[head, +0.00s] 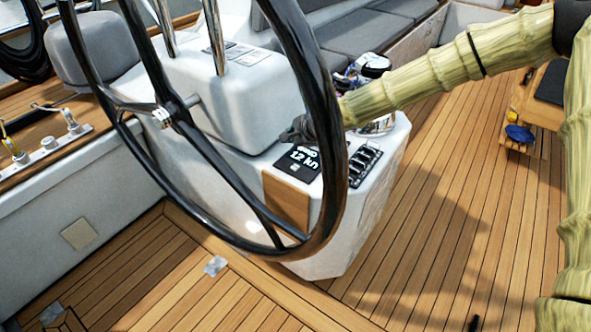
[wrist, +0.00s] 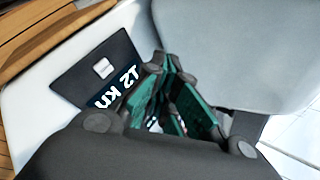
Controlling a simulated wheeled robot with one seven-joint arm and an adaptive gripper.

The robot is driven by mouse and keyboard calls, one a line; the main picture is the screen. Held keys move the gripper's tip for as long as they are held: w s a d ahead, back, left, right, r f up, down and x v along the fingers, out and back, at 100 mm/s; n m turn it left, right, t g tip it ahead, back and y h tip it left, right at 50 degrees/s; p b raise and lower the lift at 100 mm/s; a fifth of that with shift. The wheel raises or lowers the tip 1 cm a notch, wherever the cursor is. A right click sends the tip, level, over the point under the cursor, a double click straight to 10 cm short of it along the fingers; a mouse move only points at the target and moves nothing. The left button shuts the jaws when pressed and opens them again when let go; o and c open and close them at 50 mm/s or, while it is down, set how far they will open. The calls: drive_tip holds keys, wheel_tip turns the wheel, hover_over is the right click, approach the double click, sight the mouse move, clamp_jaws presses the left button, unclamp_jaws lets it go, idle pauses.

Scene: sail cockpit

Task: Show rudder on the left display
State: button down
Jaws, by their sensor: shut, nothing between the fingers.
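A dark display (head: 298,163) reading "12 kn" in white sits on the sloped top of the white pedestal, seen through the steering wheel. A small light square lies below its digits. In the wrist view the display (wrist: 72,83) is upside down, with the light square (wrist: 103,68) on its face and my fingers covering part of its edge. My gripper (head: 291,136) is shut and empty, just behind and above the display's far edge. Its green-padded fingers (wrist: 167,66) meet beside the digits. I cannot tell whether they touch the surface.
The black steering wheel (head: 340,150) stands in front of the pedestal and passes close to the display's right side. A dark switch panel (head: 365,165) lies right of the display. A grey-white housing (head: 215,85) rises behind it. Open teak deck (head: 440,210) lies to the right.

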sight(293, 168)
drive_tip(key=m, duration=0.2)
drive_tip(key=r+m, duration=0.1)
drive_tip(key=m, duration=0.1)
drive_tip(key=shift+s+d, duration=0.15)
drive_tip(key=shift+f+b, duration=0.25)
drive_tip(key=shift+b, duration=0.1)
wheel_tip(293, 168, down, 8)
drive_tip(key=b, duration=0.6)
drive_tip(key=shift+f, duration=0.25)
drive_tip(key=shift+f+b, duration=0.15)
drive_tip(key=shift+b, duration=0.2)
idle(0.9)
drive_tip(key=shift+f, duration=0.25)
drive_tip(key=shift+f+b, duration=0.4)
drive_tip(key=shift+f, duration=0.05)
idle(0.9)
idle(0.4)
drive_tip(key=shift+r+p, duration=0.8)
drive_tip(key=shift+r, duration=0.1)
drive_tip(key=shift+r, duration=0.1)
